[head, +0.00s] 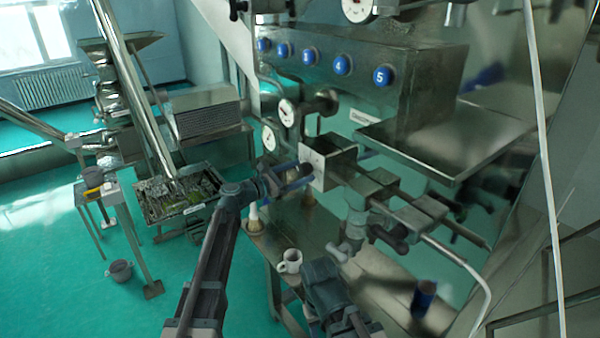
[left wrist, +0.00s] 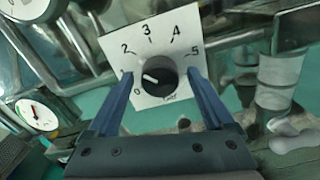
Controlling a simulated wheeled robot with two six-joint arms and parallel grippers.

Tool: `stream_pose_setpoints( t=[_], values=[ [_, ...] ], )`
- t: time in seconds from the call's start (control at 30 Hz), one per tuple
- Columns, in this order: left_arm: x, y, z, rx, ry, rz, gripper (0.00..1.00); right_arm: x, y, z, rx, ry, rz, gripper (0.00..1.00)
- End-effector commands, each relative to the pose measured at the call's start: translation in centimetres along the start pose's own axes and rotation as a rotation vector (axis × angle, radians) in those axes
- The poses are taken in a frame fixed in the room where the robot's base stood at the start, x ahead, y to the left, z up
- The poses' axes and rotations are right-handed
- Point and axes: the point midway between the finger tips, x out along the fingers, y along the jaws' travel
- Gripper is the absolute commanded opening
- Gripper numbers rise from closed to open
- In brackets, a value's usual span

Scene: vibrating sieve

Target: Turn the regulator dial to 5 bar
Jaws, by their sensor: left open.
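The regulator dial (left wrist: 160,77) is a black round knob on a tilted white square plate (left wrist: 178,27) numbered 0 to 5. Its white mark points left, near 1. In the head view the plate (head: 314,170) shows edge-on at the front of a metal block, and the knob is hidden. My left gripper (head: 300,174) is in front of the plate. In the left wrist view its two blue fingers (left wrist: 160,80) are open, one on each side of the knob. I cannot tell whether they touch it. Part of my right arm shows at the bottom, but its fingers do not.
Round gauges (head: 287,112) are left of the block. Numbered blue buttons (head: 308,55) line the panel above. A metal shelf (head: 445,135) juts out at the right. A white mug (head: 290,262) and a dark blue cup (head: 424,296) stand below. Pipes and valve handles lie right of the block.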

Motion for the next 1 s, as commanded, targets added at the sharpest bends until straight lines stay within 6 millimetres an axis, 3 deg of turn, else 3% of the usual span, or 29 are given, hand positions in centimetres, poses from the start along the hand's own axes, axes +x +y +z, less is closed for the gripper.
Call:
stream_pose_setpoints(
  t=[0.37,0.87,1.0],
  values=[
    [0.51,0.0,0.0,0.0,0.0,0.001,0.86,0.0,0.0,0.0,0.0,0.0,0.0,0.5],
    [0.49,0.0,0.0,0.0,0.0,0.0,0.0,0.0,0.0,0.0,0.0,0.0,0.0,0.5],
    [0.49,-0.01,-0.01,0.007,0.0,0.0,0.0,0.0,0.0,0.0,0.0,0.0,0.0,0.5]
  ],
)
